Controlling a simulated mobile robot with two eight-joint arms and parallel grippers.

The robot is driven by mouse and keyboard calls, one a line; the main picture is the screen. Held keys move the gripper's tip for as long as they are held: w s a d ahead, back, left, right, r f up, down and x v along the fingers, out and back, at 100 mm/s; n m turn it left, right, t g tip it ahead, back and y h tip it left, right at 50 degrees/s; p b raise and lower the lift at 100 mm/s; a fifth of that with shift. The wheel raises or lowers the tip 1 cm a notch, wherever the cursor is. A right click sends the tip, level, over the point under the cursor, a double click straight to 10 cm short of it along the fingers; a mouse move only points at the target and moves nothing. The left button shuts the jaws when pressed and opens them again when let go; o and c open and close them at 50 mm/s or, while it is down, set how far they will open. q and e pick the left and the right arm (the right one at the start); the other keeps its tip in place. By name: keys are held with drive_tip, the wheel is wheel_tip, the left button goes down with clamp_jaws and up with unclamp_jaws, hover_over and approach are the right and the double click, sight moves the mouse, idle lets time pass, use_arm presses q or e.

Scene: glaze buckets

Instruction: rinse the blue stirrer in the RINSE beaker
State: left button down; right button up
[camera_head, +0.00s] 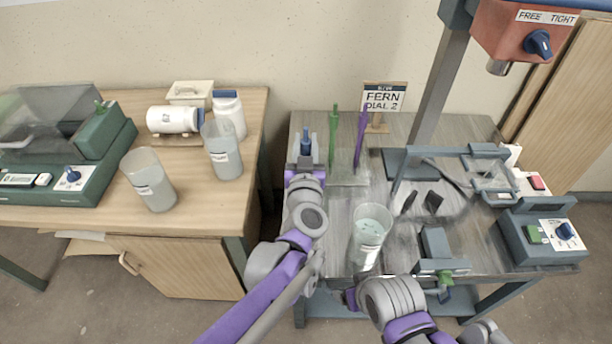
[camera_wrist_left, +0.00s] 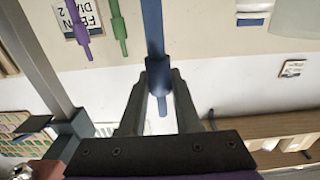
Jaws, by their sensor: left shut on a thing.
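My left gripper (camera_head: 305,158) is shut on the blue stirrer (camera_head: 306,137), left of the rack on the right-hand table. In the left wrist view the stirrer (camera_wrist_left: 154,40) runs between the two fingers (camera_wrist_left: 158,95). Much of it is hidden by my arm in the head view. A beaker with pale greenish contents (camera_head: 371,230) stands near the front of this table. Two more beakers, a near one (camera_head: 150,182) and a far one (camera_head: 222,150), stand on the left table. I cannot read which is marked RINSE. My right arm is at lower right; its fingers are hidden.
A green stirrer (camera_head: 333,135) and a purple stirrer (camera_head: 360,135) stand in the clear rack (camera_head: 348,178). The FERN DIAL 2 sign (camera_head: 384,97) is behind. A grey post (camera_head: 440,85) rises to the right. A floor gap separates the tables.

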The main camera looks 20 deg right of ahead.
use_arm(q)
drive_tip(key=shift+f, duration=0.1)
drive_tip(key=shift+f+b, duration=0.9)
drive_tip(key=shift+f, duration=0.45)
drive_tip(key=shift+r, duration=0.1)
drive_tip(key=shift+r+p, duration=1)
drive_tip(key=shift+r, duration=0.3)
drive_tip(key=shift+f, duration=0.15)
drive_tip(key=shift+f+b, duration=0.9)
drive_tip(key=shift+f, duration=0.3)
